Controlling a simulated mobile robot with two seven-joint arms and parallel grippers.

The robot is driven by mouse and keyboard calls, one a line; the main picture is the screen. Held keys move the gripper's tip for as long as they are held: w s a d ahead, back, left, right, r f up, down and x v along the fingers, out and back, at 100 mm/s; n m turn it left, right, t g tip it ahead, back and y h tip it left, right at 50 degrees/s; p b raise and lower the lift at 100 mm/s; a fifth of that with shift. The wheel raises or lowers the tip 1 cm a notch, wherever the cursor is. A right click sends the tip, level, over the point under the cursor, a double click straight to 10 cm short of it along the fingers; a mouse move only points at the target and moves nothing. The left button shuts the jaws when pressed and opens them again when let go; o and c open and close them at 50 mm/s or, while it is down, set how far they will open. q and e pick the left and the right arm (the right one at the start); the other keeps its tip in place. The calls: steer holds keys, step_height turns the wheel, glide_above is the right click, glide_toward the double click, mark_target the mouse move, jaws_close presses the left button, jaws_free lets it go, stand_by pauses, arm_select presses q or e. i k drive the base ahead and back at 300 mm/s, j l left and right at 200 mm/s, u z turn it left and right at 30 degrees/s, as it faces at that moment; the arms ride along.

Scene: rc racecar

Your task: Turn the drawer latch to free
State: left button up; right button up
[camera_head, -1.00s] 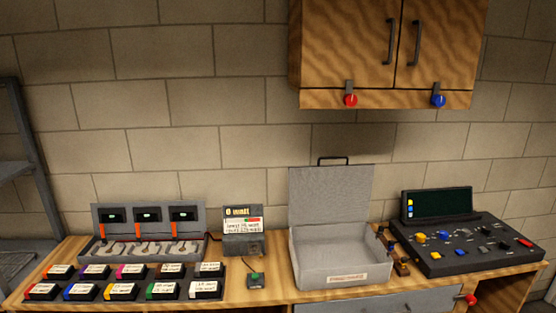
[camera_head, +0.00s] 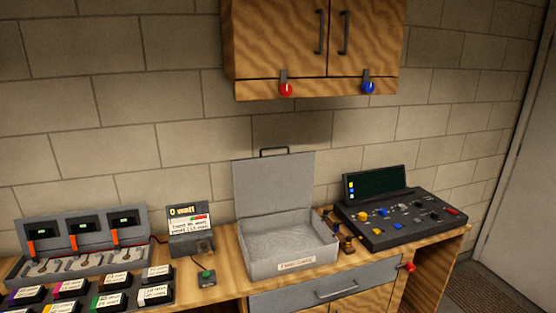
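A grey drawer (camera_head: 370,279) with a metal handle (camera_head: 337,290) sits under the front edge of the wooden bench, and it looks shut. A red latch knob (camera_head: 410,267) sticks out at the drawer's upper right end. The latch is too small to tell how it is turned. Neither of my grippers is in view.
An open grey case (camera_head: 275,260) stands on the bench above the drawer. A control console (camera_head: 400,215) is to its right, battery packs (camera_head: 110,283) and a charger (camera_head: 85,245) to its left. A wall cabinet (camera_head: 315,40) hangs above, with red (camera_head: 286,89) and blue (camera_head: 368,87) knobs.

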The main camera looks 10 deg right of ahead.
mark_target(409, 266)
steer(key=z, duration=1.55)
steer(key=i+l+u, duration=0.1)
steer(key=i, duration=0.3)
steer(key=l, duration=0.1)
